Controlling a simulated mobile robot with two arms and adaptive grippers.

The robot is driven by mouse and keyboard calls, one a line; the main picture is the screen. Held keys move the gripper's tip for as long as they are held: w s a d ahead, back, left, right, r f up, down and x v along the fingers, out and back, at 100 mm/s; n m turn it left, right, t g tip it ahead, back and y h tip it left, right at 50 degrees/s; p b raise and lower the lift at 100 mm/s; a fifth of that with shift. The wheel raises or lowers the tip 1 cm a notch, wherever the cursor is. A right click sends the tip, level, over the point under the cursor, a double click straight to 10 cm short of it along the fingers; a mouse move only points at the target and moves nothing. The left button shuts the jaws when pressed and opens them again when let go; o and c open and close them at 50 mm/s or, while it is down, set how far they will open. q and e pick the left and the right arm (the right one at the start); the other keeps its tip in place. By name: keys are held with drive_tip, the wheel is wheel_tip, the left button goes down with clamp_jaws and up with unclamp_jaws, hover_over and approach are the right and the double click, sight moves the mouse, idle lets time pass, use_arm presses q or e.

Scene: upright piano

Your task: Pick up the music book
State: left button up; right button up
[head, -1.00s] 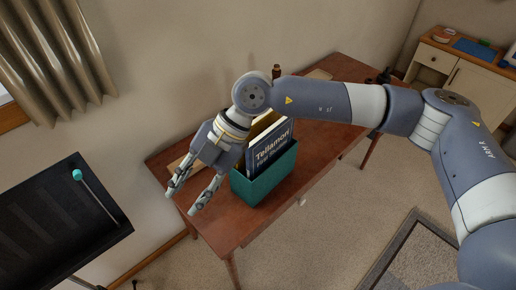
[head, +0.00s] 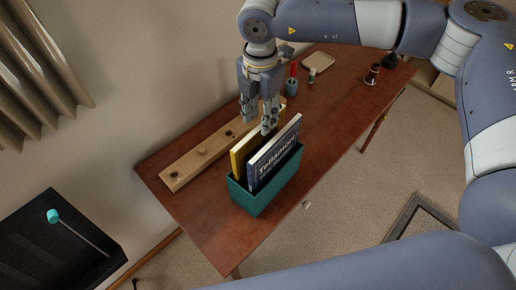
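A teal box (head: 258,201) on the wooden table holds upright books. The front one is a dark blue book (head: 274,158) with white lettering, and a yellow book (head: 243,155) stands behind it. Which one is the music book I cannot tell. My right gripper (head: 259,124) points down at the top edge of the yellow book, its two fingers apart. One finger overlaps the book tops in the picture; whether it touches them is unclear. My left gripper is not in view.
A cup with red items (head: 292,86), a small tray (head: 319,62) and dark small objects (head: 373,75) stand farther back. A black stand with a mallet (head: 60,245) is at lower left.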

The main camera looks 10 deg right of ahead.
sight(260, 138)
drive_tip(key=f, duration=0.2)
drive_tip(key=f+p, duration=0.1)
drive_tip(key=shift+s+f, duration=0.25)
drive_tip(key=shift+w+f, duration=0.1)
drive_tip(key=shift+f, duration=0.15)
drive_tip(key=f+p, duration=0.2)
drive_tip(key=f, duration=0.1)
drive_tip(key=f+p, duration=0.1)
drive_tip(key=shift+w+f, duration=0.25)
drive_tip(key=shift+f, duration=0.4)
drive_tip(key=shift+c, duration=0.8)
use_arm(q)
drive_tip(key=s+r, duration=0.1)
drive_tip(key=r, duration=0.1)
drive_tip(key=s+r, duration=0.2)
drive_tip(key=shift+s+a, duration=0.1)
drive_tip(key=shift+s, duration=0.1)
use_arm(e)
clamp_jaws()
